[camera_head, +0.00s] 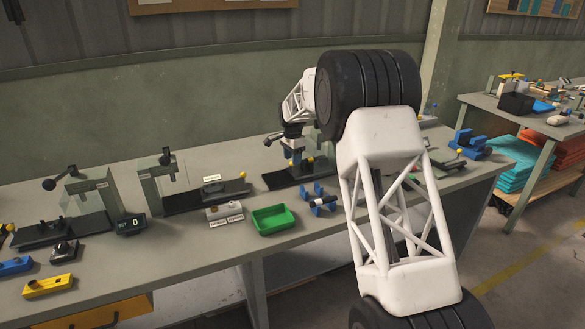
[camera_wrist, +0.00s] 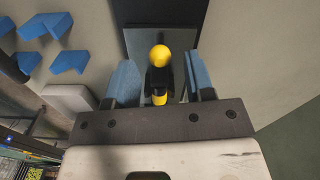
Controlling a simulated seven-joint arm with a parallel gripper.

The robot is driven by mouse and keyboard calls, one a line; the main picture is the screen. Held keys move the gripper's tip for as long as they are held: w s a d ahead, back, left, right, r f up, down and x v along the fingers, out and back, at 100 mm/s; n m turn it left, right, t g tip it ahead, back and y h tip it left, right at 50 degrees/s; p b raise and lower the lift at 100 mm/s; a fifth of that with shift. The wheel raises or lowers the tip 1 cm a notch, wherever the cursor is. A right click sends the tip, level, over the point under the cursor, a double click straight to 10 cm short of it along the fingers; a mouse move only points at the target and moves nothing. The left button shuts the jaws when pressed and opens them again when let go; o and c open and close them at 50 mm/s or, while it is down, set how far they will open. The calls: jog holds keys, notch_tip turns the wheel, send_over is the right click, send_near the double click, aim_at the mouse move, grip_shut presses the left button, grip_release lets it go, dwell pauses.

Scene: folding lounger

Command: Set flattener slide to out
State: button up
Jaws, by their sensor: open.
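A yellow ball knob (camera_wrist: 160,55) stands on a dark fixture base (camera_wrist: 158,20) in the wrist view. My gripper (camera_wrist: 160,80) is open, with one blue finger on each side of the knob and its dark stem. Clear gaps show on both sides, so the fingers do not appear to grip it. In the head view my gripper (camera_head: 294,155) is over a dark bench fixture (camera_head: 280,181), beside its yellow knob (camera_head: 310,159). My arm hides part of the bench there. I cannot read a label naming the flattener slide.
A green tray (camera_head: 274,219) and blue blocks (camera_head: 318,198) lie in front of the fixture. Another fixture with a yellow knob (camera_head: 242,175) stands to the left, near a small display (camera_head: 132,223). A blue clamp-like part (camera_head: 470,143) is at the right.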

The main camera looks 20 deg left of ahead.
jog(key=shift+f, duration=2.35)
grip_shut()
